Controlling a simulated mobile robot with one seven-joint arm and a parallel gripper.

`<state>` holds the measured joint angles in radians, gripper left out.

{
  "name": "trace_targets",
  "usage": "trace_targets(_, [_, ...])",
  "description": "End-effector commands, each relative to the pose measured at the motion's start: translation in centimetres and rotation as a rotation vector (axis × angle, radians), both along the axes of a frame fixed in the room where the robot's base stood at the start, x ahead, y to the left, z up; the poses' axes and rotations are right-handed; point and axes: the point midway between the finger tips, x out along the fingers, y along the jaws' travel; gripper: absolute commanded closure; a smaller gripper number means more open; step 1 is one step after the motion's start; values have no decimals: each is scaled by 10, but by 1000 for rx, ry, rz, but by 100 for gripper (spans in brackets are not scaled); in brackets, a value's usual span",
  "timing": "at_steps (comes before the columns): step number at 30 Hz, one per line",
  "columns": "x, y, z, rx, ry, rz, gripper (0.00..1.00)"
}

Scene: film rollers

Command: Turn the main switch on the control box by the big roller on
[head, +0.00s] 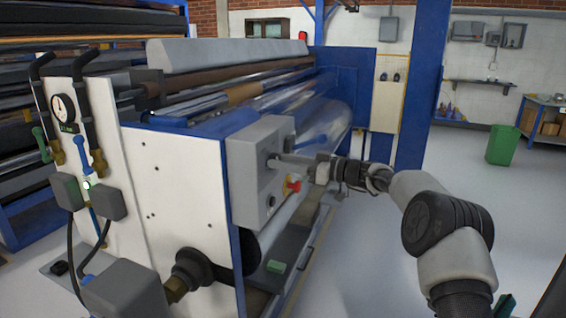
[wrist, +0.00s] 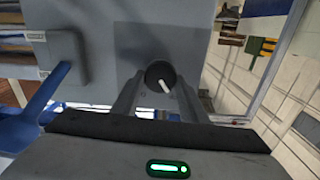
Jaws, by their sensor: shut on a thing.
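The grey control box (head: 246,190) is mounted on the end of the machine beside the big roller (head: 325,122). In the wrist view its face (wrist: 203,40) fills the middle. My gripper (head: 272,160) reaches the box from the right. In the wrist view, my gripper (wrist: 158,88) has its two fingers on either side of a round black rotary switch (wrist: 154,72) and is shut on it. The switch's white pointer slants down and slightly right in that view. In the head view the fingers mostly hide this switch.
A red and yellow button (head: 292,185) sits on the box just below my gripper. A dark round knob (head: 271,201) is lower on the box. A pressure gauge (head: 64,112) and hoses are at the left. Open floor (head: 520,210) lies at the right, with a green bin (head: 503,145).

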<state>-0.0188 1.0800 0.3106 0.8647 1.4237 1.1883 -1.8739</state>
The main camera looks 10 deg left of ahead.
Motion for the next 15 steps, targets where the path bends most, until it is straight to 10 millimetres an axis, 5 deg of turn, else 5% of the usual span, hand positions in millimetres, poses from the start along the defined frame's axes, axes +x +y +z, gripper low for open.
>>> trace_targets(15, [1, -1, -3, 32, 229, -2, 83])
